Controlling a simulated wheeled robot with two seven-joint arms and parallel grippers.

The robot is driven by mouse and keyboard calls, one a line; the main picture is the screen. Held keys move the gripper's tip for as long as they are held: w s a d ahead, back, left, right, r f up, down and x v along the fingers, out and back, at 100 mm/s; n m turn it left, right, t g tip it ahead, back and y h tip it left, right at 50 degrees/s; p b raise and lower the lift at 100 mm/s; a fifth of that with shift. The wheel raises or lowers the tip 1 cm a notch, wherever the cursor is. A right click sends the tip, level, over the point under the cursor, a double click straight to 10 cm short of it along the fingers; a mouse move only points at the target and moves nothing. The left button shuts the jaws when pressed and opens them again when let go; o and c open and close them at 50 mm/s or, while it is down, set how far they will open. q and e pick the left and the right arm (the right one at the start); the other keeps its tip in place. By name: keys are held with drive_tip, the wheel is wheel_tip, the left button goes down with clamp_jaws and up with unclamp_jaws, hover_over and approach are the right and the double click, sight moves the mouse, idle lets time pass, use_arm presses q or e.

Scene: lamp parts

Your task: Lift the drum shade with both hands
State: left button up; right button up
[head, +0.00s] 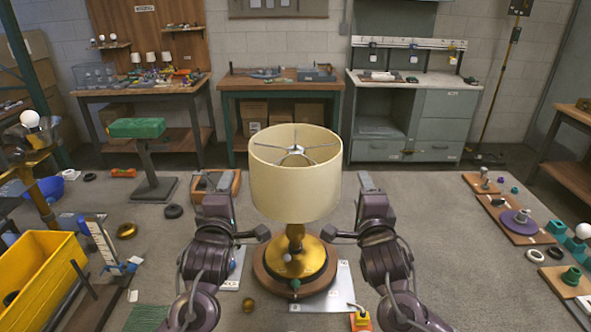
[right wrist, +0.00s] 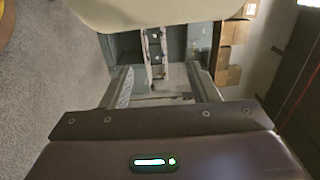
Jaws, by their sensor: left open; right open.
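The cream drum shade (head: 296,172) sits upright on a lamp with a brass base (head: 294,262) on a round wooden plinth, in the middle of the head view. A wire spider with a hub shows inside its open top. My left gripper (head: 217,181) is open, just left of the shade and apart from it. My right gripper (head: 366,181) is open, just right of the shade and apart from it. In the right wrist view, the shade's pale edge (right wrist: 150,14) shows at the top, and nothing is between the open fingers (right wrist: 163,85).
The lamp stands on a grey surface with a white plate (head: 325,298) under it. A yellow bin (head: 40,280) and a green-topped stand (head: 137,128) are at left. Wooden boards with parts (head: 515,222) are at right. Benches line the back wall.

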use_arm(q)
drive_tip(key=w+d, duration=0.1)
drive_tip(key=w, duration=0.7)
drive_tip(key=shift+w+d, duration=0.25)
drive_tip(key=shift+w, duration=0.1)
use_arm(e)
drive_tip(key=w+a, duration=0.1)
drive_tip(key=w, duration=0.7)
drive_tip(key=shift+w+a, duration=0.25)
drive_tip(key=shift+w, duration=0.1)
use_arm(q)
drive_tip(key=shift+d, duration=0.1)
use_arm(e)
drive_tip(key=shift+a, duration=0.1)
